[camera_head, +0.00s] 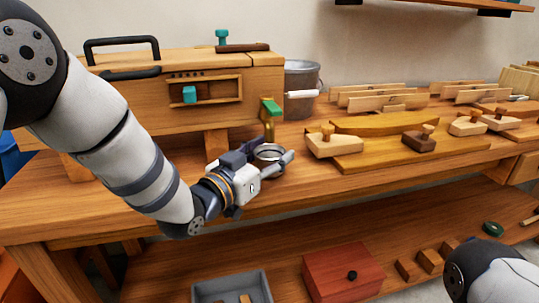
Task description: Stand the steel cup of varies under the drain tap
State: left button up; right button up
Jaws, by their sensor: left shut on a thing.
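The steel cup (271,153) is a small, round, shiny metal cup, held upright with its open rim facing up. My left gripper (268,162) is shut on the cup, with fingers on either side of it. The drain tap (270,118), with a green handle, sticks out low on the right end of the wooden box (180,118). In the picture the cup appears just below the tap's spout. I cannot tell whether it is exactly beneath it or whether its base touches the bench, as the gripper hides its lower part. My right gripper is out of view.
The wooden bench (240,205) carries a grey bucket (301,77) behind the tap. Wooden tools (335,145) on a board stand to the right. A red box (343,272) and a grey tray (232,288) are lower down. Some bare bench lies in front of the cup.

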pick_arm(q)
jog(key=shift+f, duration=0.3)
jog(key=o, duration=1.2)
jog(key=shift+o, duration=0.2)
